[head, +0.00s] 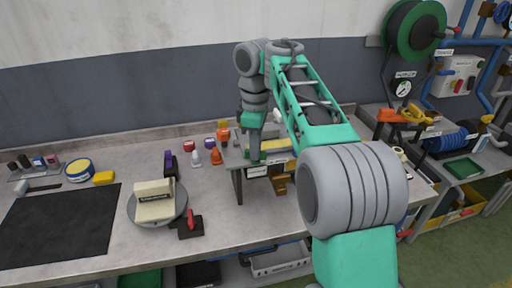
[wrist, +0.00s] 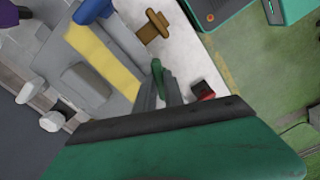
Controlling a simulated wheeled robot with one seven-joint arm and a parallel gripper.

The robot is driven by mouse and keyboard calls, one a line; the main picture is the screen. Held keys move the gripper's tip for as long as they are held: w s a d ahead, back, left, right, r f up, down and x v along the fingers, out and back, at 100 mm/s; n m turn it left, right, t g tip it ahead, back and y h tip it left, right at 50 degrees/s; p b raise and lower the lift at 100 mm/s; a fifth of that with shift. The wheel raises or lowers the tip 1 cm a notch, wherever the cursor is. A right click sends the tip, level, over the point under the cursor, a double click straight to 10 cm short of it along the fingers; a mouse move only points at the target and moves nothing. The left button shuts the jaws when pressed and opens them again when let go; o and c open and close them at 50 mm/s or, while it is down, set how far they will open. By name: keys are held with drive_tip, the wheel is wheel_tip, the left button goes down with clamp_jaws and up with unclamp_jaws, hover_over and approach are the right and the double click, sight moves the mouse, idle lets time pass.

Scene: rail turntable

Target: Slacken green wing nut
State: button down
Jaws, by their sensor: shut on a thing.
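The green wing nut (wrist: 157,67) shows in the wrist view as a narrow upright green piece at the tips of my gripper (wrist: 158,84). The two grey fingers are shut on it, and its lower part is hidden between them. In the head view my gripper (head: 255,154) points down over the small raised grey stand (head: 238,184) on the bench. I cannot make out the green wing nut in the head view.
A yellow strip (wrist: 105,62) and a brown knob (wrist: 153,27) lie close to my fingers. A round turntable (head: 144,217) with a cream block (head: 154,201) stands left of the stand. A black mat (head: 58,224) leaves free room at far left.

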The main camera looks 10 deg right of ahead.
drive_tip(key=shift+n, duration=2.2)
drive_tip(key=c, duration=1.4)
unclamp_jaws()
drive_tip(key=shift+c, duration=0.2)
wheel_tip(320, 180, up, 8)
drive_tip(key=p, duration=0.7)
drive_tip(key=shift+p, duration=0.3)
drive_tip(key=shift+f, duration=0.1)
